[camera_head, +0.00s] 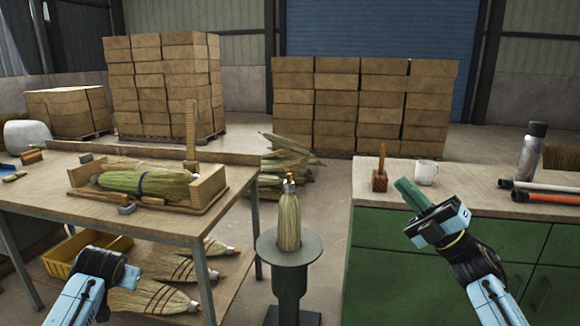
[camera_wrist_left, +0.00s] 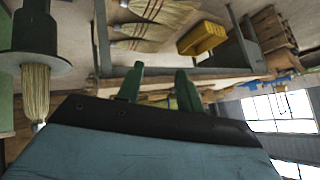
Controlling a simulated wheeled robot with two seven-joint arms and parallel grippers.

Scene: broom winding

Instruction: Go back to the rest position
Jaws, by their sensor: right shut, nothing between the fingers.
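My right gripper (camera_head: 412,196) has its green fingers closed together with nothing between them, in front of the white mug at the green cabinet's edge. My left arm enters at the lower left of the head view, where its fingers do not show clearly. In the left wrist view my left gripper (camera_wrist_left: 160,86) has two green fingers standing apart with nothing gripped. A broom head (camera_head: 289,220) stands upright on the dark round pedestal (camera_head: 268,246), between my arms and touched by neither; it also shows in the left wrist view (camera_wrist_left: 36,94).
The wooden table (camera_head: 50,195) at left holds a wooden tray with a bound green broom bundle (camera_head: 145,184). Broom heads and a yellow crate (camera_head: 70,254) lie below. The green cabinet (camera_head: 385,240) carries a wooden block, white mug (camera_head: 425,172), flask (camera_head: 530,150) and rods.

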